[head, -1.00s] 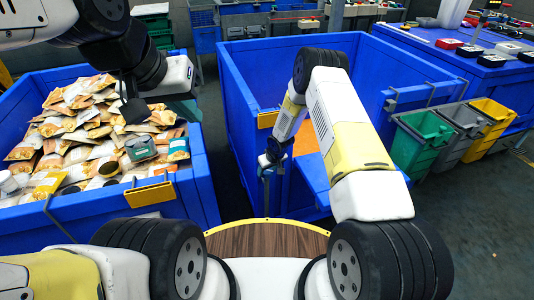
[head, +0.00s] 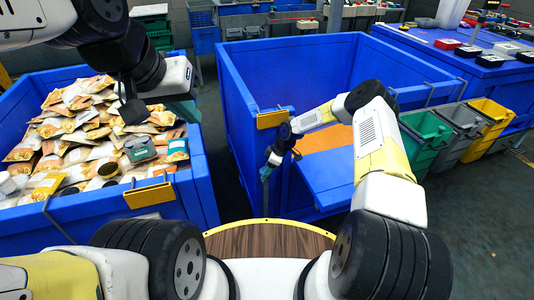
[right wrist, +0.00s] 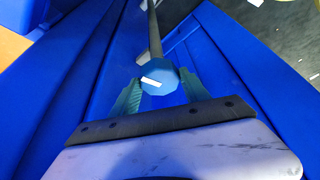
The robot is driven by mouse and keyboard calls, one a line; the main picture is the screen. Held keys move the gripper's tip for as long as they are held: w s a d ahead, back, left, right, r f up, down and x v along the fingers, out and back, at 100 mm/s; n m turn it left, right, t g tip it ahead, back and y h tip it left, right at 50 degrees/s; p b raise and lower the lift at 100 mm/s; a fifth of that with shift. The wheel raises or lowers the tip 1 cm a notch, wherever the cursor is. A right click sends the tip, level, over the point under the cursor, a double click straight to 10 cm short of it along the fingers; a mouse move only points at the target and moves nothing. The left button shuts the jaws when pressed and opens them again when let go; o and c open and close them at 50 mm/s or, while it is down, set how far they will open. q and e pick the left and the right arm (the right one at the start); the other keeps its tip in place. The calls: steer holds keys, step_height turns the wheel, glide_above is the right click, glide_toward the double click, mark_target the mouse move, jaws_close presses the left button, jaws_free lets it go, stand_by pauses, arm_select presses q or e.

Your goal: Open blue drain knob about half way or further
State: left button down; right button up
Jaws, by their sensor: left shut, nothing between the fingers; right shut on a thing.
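The blue drain knob (right wrist: 158,80) is a faceted blue piece with a white mark on its face, seen in the right wrist view at the end of a dark rod. My right gripper (right wrist: 160,92) is shut on it, with one green finger on each side. In the head view my right gripper (head: 266,173) is at the near left corner of the large blue bin (head: 237,130); the knob itself is too small to tell there. My left gripper (head: 184,109) is shut and empty above the left blue crate (head: 110,205).
The left crate is full of food pouches (head: 85,125) and jars. An orange panel (head: 325,150) lies inside the large bin. Green (head: 425,140), grey and yellow (head: 492,115) small bins stand at the right. A round wooden top (head: 265,240) is in front of me.

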steer(key=shift+d+n, duration=0.15)
steer(key=shift+n, duration=0.25)
steer(key=shift+f, duration=0.1)
steer(key=o, duration=1.1)
steer(key=v, duration=0.7)
steer(key=shift+r, duration=0.35)
steer(key=shift+w+d, duration=0.1)
steer(key=shift+w, duration=0.05)
